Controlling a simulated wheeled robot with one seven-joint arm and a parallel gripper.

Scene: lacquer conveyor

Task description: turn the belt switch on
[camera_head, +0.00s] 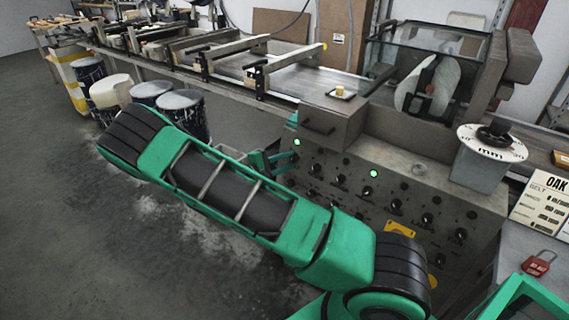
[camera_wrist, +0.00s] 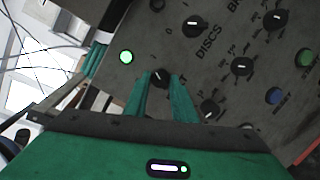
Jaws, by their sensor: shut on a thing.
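The grey control panel (camera_head: 350,197) carries rows of black rotary knobs. In the wrist view, my gripper (camera_wrist: 165,82) has its two green fingers shut on either side of a black knob (camera_wrist: 161,77), the belt switch. Lettering ending in "LT" shows beside it, partly hidden by a finger. The knob has a small white pointer mark; its exact setting is hard to read. A lit green lamp (camera_wrist: 126,57) is just up and left of the knob. In the head view my gripper (camera_head: 268,161) is at the panel's left end, and the knob is hidden there.
Other knobs sit close by, such as one near "DISCS" (camera_wrist: 192,22), with a blue button (camera_wrist: 274,95) further right. A conveyor (camera_head: 290,73) runs behind the panel. Paint drums (camera_head: 183,112) stand on the floor at left. A red padlock (camera_head: 538,263) lies at right.

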